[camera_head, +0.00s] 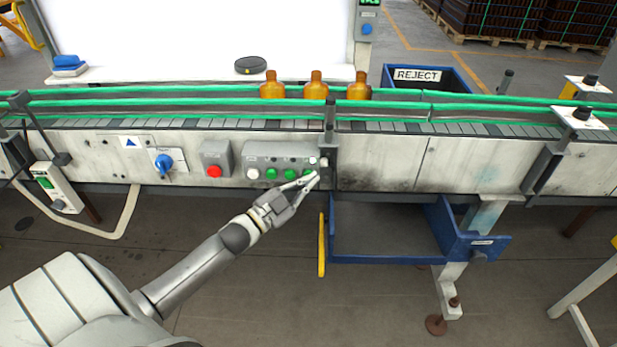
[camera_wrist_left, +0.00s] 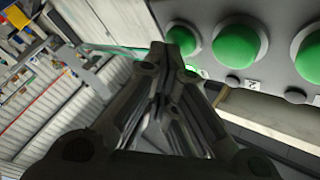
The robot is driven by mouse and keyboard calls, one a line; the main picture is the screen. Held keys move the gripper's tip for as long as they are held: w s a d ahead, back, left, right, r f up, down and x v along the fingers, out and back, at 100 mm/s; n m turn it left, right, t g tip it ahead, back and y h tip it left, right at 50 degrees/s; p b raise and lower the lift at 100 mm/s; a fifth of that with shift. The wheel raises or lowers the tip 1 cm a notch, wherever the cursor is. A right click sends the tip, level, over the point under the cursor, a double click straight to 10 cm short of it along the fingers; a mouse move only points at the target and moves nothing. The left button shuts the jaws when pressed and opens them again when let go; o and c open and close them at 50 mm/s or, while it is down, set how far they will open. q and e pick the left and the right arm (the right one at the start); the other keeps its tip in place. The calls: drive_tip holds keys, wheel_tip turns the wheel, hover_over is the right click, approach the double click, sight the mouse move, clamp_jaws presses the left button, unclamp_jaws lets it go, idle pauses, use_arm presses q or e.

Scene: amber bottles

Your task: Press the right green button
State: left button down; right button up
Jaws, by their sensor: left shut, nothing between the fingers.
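The grey button panel (camera_head: 262,153) is on the front of the conveyor. It has a white button at its left and a row of green buttons: a left green button (camera_head: 271,174), a middle green button (camera_head: 290,174) and a right green button (camera_head: 309,172), partly hidden by my fingers. My left gripper (camera_head: 314,178) is shut and empty, its tips at the panel's lower right. In the left wrist view the shut fingertips (camera_wrist_left: 178,45) overlap the end green button (camera_wrist_left: 187,35); I cannot tell whether they touch it. Two more green buttons show beside it. My right gripper is out of view.
A red button (camera_head: 214,171) and a blue rotary switch (camera_head: 164,163) sit left of the panel. A dark post (camera_head: 330,125) stands close right of the fingertips. A blue tray (camera_head: 390,257) hangs below right. Amber bottles (camera_head: 316,86) stand on the conveyor.

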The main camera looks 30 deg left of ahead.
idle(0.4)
use_arm(q)
drive_tip(key=shift+s+d+p, duration=0.45)
drive_tip(key=shift+s+p, duration=0.05)
drive_tip(key=shift+s, duration=0.2)
drive_tip(key=shift+s+d+p, duration=0.4)
drive_tip(key=shift+s+d, duration=0.05)
drive_tip(key=shift+s, duration=0.25)
drive_tip(key=shift+s+d+p, duration=0.4)
drive_tip(key=shift+s, duration=0.35)
drive_tip(key=shift+s+d+p, duration=0.4)
drive_tip(key=shift+s+d, duration=0.05)
drive_tip(key=shift+s, duration=0.25)
